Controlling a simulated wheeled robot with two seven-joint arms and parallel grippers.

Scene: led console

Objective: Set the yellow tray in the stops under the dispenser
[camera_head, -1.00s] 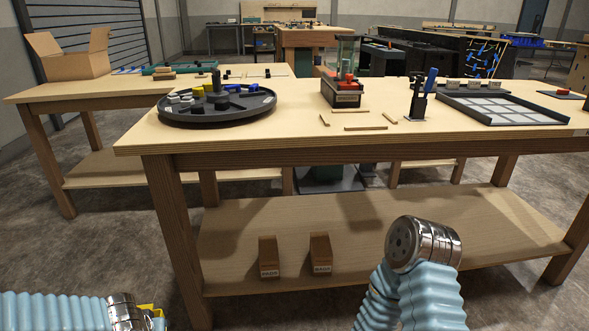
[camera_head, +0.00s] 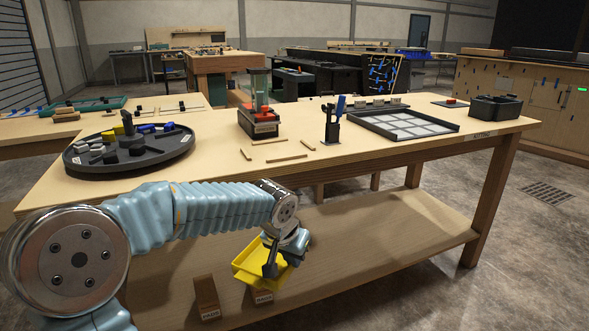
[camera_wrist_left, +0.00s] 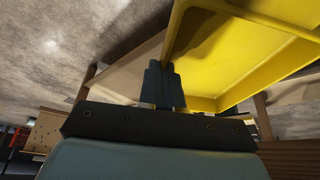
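The yellow tray (camera_head: 250,264) hangs tilted in front of the workbench, below the tabletop's level. My left gripper (camera_head: 271,268) is shut on its wall. The left wrist view shows the dark fingers (camera_wrist_left: 162,84) closed at the edge of the yellow tray (camera_wrist_left: 225,60). The dispenser (camera_head: 258,110), a red and dark unit with a clear upper part, stands on the tabletop. The stops (camera_head: 277,159), thin wooden strips, lie on the table in front of it and outline an empty patch. My right gripper is not in view.
A round dark turntable (camera_head: 130,155) with small parts stands at the left of the workbench (camera_head: 400,155). A black clamp stand (camera_head: 331,125), a gridded tray (camera_head: 403,123) and a black bin (camera_head: 495,108) stand to the right. Two labelled blocks (camera_head: 207,298) are on the lower shelf.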

